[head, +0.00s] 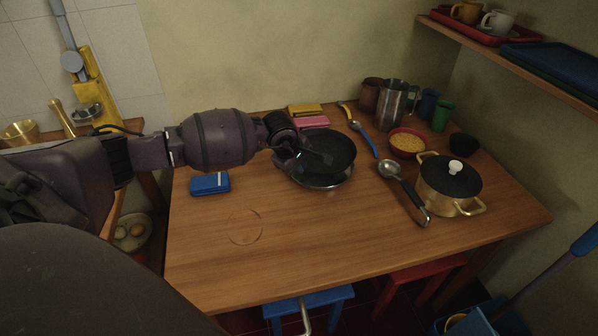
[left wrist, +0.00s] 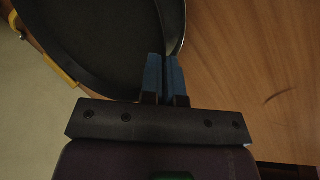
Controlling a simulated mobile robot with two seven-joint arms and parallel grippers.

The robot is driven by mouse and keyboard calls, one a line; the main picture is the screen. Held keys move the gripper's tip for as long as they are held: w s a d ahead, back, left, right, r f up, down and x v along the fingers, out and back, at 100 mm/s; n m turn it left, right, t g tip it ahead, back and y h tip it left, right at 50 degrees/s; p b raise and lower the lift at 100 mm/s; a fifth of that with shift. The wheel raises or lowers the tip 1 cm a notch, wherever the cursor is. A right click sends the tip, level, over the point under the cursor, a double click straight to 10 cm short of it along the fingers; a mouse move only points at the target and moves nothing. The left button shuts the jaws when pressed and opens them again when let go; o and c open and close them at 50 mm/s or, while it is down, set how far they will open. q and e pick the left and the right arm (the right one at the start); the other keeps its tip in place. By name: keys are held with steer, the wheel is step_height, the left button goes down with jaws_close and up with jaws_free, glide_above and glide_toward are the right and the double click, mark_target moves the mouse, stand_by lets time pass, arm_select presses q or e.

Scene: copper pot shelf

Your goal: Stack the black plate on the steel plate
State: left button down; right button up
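The black plate (head: 330,150) is at the middle of the wooden table, over the steel plate (head: 322,183), whose shiny front rim shows below it. I cannot tell whether the two plates touch. My left gripper (head: 302,158) is at the left edge of the black plate. In the left wrist view the fingers (left wrist: 165,75) are close together on the rim of the black plate (left wrist: 105,45). The steel plate is mostly hidden under the black one. My right gripper is not in view.
A ladle (head: 405,190), a lidded brass pot (head: 450,183) and a red bowl (head: 408,143) stand to the right. Yellow (head: 305,109) and pink (head: 311,122) items lie behind. A blue box (head: 210,183) lies left. The table front (head: 300,245) is clear.

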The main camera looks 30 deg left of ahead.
arm_select(q)
step_height(320, 180, down, 2)
steer(key=shift+f, duration=0.2)
steer(key=shift+f+b, duration=0.35)
steer(key=shift+f, duration=0.05)
steer(key=shift+f, duration=0.2)
steer(key=c, duration=1.4)
jaws_free()
steer(key=shift+o, duration=0.2)
steer(key=shift+r, duration=0.15)
